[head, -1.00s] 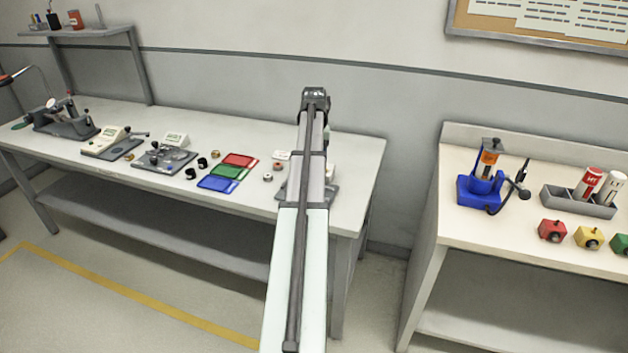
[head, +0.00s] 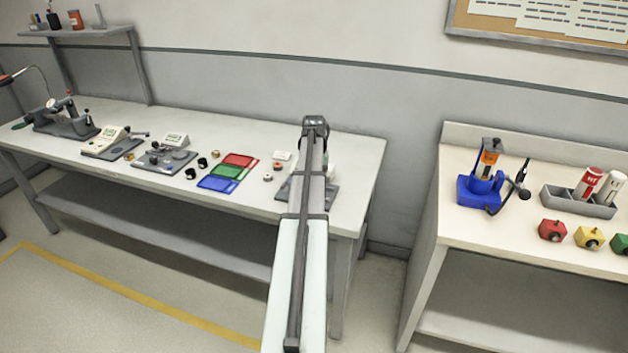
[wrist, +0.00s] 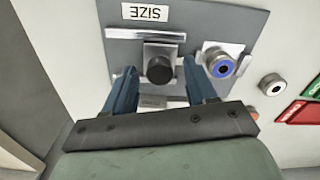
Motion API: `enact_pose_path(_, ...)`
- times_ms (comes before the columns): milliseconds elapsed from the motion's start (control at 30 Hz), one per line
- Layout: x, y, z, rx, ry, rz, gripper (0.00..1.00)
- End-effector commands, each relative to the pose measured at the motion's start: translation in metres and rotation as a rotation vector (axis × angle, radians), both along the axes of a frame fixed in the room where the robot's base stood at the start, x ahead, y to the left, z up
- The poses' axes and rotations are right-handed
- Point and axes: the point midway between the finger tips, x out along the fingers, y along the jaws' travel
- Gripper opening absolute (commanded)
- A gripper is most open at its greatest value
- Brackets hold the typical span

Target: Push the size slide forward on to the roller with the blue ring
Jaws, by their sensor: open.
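The size station is a grey plate (wrist: 215,25) with an upside-down "SIZE" label (wrist: 153,13) in the wrist view. On it sits the size slide, a metal block with a black knob (wrist: 160,70). A silver roller with a blue ring (wrist: 222,67) is to the right of the slide. My gripper (wrist: 158,66) is open, its two blue fingers on either side of the knob. The right finger is close to the roller; I cannot tell whether they touch. In the head view my arm hides most of the plate (head: 332,193).
Small rings (head: 268,177) lie left of the plate, near the red, green and blue trays (head: 238,160). Gauge stations (head: 165,157) stand further left. A second bench (head: 480,225) at right holds a blue press (head: 482,187) and coloured blocks. A gap separates the benches.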

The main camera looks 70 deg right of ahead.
Motion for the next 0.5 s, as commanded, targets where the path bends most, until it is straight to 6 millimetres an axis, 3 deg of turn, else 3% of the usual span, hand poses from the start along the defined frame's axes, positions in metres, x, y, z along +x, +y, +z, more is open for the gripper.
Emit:
enact_pose_path(67, 0.0, 0.0, 0.0001, 0.0, 0.0, 0.0, 0.54)
enact_pose_path(500, 0.0001, 0.0, 0.0002, 0.0, 0.0, 0.0, 0.11)
